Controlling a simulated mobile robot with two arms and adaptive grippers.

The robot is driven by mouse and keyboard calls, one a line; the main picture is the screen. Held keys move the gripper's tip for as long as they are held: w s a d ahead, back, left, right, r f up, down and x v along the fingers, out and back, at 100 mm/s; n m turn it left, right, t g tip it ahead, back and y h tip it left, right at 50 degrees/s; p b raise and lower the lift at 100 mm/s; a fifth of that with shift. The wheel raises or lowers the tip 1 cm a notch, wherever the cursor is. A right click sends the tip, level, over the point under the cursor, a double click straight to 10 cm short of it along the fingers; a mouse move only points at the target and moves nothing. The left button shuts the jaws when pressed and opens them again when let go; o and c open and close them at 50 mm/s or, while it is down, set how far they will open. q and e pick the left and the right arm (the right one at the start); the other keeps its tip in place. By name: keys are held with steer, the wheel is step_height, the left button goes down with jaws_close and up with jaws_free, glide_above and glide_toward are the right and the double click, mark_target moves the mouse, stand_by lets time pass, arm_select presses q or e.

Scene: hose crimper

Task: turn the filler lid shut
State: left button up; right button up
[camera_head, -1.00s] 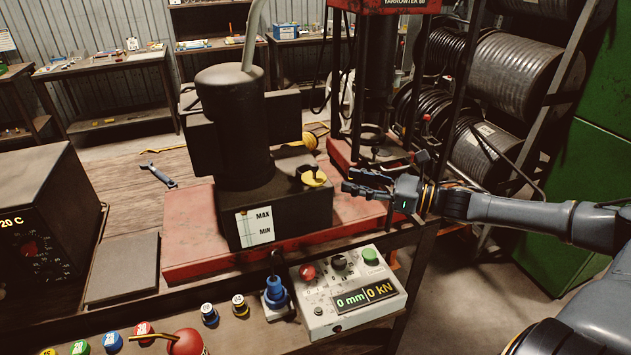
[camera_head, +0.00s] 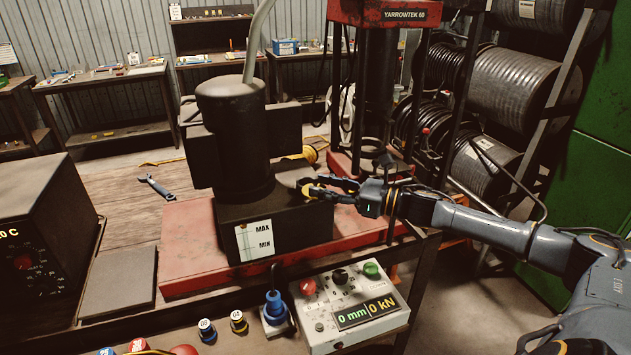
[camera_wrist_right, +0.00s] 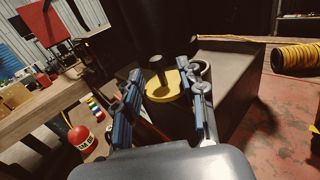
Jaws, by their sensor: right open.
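The filler lid (camera_head: 307,183) is a round yellow cap on top of the black tank of the pump unit (camera_head: 285,222). In the right wrist view the yellow lid (camera_wrist_right: 162,88) shows whole, with a dark upright knob on it. My right gripper (camera_head: 316,187) has come in from the right at the lid and covers part of it in the head view. In the wrist view my right gripper (camera_wrist_right: 162,95) is open, one finger on each side of the lid. Whether a finger touches it I cannot tell. My left gripper is not in view.
A black motor (camera_head: 233,135) rises from the tank just left of the lid. The red press frame (camera_head: 378,12) stands behind. A control box (camera_head: 350,308) reading 0 mm and 0 kN sits in front. A wrench (camera_head: 157,187) lies on the wooden bench.

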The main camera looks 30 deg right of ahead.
steer(key=shift+p+x, duration=0.5)
steer(key=shift+x, duration=0.8)
steer(key=shift+c, duration=0.5)
jaws_close()
